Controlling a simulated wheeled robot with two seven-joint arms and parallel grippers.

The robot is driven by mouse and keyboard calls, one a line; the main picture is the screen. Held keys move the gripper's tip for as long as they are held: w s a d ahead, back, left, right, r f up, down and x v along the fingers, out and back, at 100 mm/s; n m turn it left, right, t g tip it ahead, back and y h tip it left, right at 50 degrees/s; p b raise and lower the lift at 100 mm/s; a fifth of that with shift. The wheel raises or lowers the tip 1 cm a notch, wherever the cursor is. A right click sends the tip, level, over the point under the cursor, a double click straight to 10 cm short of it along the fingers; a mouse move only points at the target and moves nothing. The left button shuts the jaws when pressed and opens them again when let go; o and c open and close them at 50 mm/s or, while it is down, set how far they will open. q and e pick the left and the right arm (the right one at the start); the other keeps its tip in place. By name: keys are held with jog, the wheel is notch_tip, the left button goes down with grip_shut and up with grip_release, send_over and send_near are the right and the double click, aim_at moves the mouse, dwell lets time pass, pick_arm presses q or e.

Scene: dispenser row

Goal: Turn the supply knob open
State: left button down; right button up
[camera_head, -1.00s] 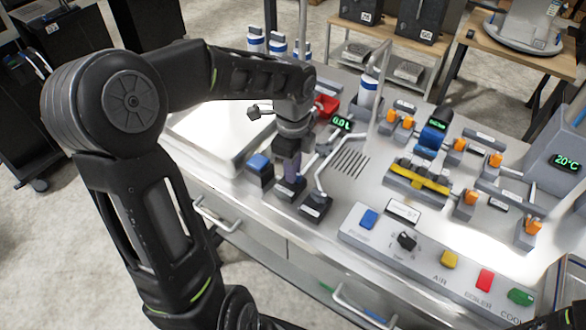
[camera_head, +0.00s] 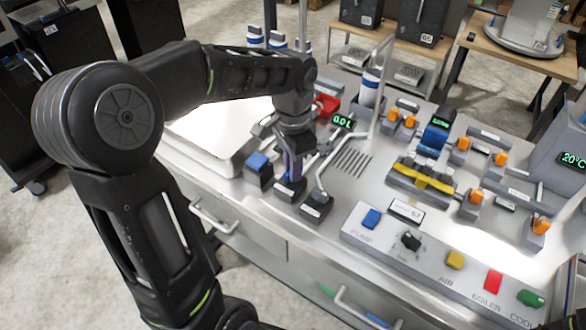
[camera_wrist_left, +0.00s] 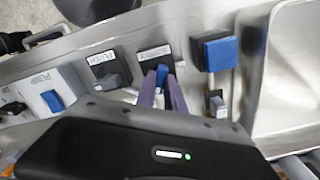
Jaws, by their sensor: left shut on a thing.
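My left gripper (camera_head: 291,168) points down at the front edge of the bench, its purple fingers shut on a small knob on a dark base block (camera_head: 290,190). In the left wrist view the fingers (camera_wrist_left: 163,92) close around the knob (camera_wrist_left: 162,74), which shows bluish between them and is mostly hidden. A white label (camera_wrist_left: 154,54) lies on its base, too blurred to read with certainty. A similar grey-handled knob (camera_wrist_left: 114,78) stands beside it, apart from the fingers. My right gripper is not in view.
A blue-topped block (camera_head: 257,168) stands just left of the held knob. A bent metal pipe (camera_head: 322,172) rises close on the right. A sloped panel with coloured buttons (camera_head: 440,262) lies further right. Drawer handles (camera_head: 214,216) jut from the bench front.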

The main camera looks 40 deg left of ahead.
pick_arm(q)
jog(key=n+b, duration=0.1)
jog(key=n, duration=0.4)
jog(key=shift+n, duration=0.3)
dwell(0.4)
jog(key=c, duration=1.4)
grip_release()
jog(key=shift+c, duration=0.2)
jog(key=shift+r, duration=3.9)
